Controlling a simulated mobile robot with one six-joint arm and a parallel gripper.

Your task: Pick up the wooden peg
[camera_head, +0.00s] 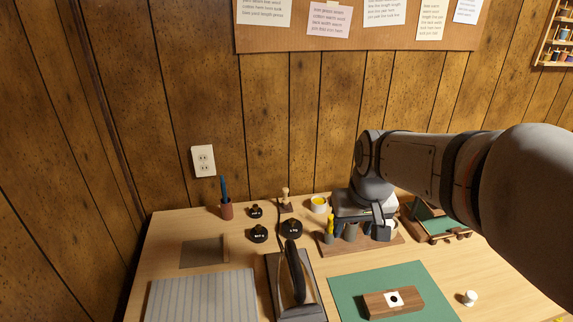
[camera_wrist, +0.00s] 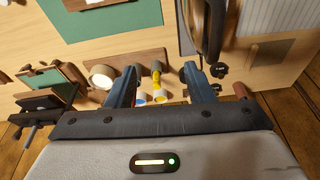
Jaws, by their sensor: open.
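A small light-tan wooden peg-like piece (camera_head: 285,193) stands upright on a dark base at the back of the table in the head view. I cannot make it out surely in the wrist view. My gripper (camera_head: 358,230) is over the brown rack (camera_head: 392,246), to the right of that piece. In the wrist view my gripper (camera_wrist: 160,70) has its two fingers apart. A yellow-topped piece (camera_wrist: 156,80) shows between the fingers, and nothing is clearly held. A wooden block (camera_head: 374,305) with a holed white plate lies on the green mat (camera_head: 345,285).
Black round weights (camera_head: 291,228), a pen cup (camera_head: 227,211) and a yellow-filled jar (camera_head: 319,204) are along the back. A green-topped wooden stand (camera_head: 432,220) is at right.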

